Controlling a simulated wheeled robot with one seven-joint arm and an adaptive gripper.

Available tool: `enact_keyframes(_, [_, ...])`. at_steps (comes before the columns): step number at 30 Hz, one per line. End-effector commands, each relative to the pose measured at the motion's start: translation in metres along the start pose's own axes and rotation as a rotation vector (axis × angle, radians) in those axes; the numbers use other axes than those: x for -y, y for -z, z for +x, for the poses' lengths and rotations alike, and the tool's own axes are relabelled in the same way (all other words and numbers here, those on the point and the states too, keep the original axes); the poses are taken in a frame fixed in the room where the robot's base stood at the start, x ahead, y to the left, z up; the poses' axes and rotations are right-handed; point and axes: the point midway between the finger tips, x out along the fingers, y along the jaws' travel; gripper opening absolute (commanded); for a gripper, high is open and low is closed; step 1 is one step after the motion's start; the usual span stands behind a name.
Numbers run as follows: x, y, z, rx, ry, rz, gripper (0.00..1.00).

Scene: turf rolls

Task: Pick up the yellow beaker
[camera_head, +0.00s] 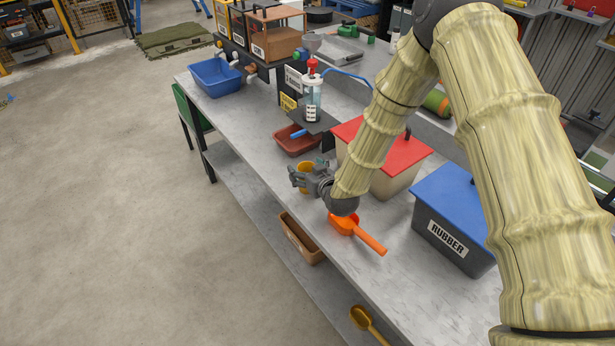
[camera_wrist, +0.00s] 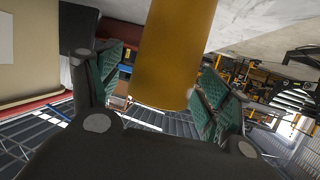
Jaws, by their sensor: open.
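The yellow beaker (camera_head: 304,169) is on the grey workbench, partly hidden behind my gripper (camera_head: 300,180) in the head view. In the wrist view the beaker (camera_wrist: 172,55) comes in from the top edge as a smooth yellow cylinder. It lies between the two green-padded fingers of my gripper (camera_wrist: 163,90). The fingers are open, one on each side of the beaker. A narrow gap shows beside the left finger; I cannot tell whether the right finger touches. The beaker's far part is cut off by the frame.
An orange scoop (camera_head: 345,224) lies close below my gripper. A red-lidded bin (camera_head: 385,180) and a blue-lidded RUBBER bin (camera_head: 450,235) stand to the right. A red-brown tray (camera_head: 297,146) and a bottle on a dark stand (camera_head: 313,100) are behind. Bare bench lies left (camera_head: 240,115).

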Motion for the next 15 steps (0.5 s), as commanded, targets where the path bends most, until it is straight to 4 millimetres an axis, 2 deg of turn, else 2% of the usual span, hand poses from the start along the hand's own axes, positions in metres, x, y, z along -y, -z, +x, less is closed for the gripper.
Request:
enact_keyframes(4, [0.0002,-0.0004,-0.0003,0.000,0.000,0.000,0.76])
enact_keyframes(12, [-0.0001,-0.0004,-0.0007,0.001,0.000,0.000,0.27])
enact_keyframes(15, [-0.0002,-0.0001,-0.0007,0.000,0.000,0.000,0.25])
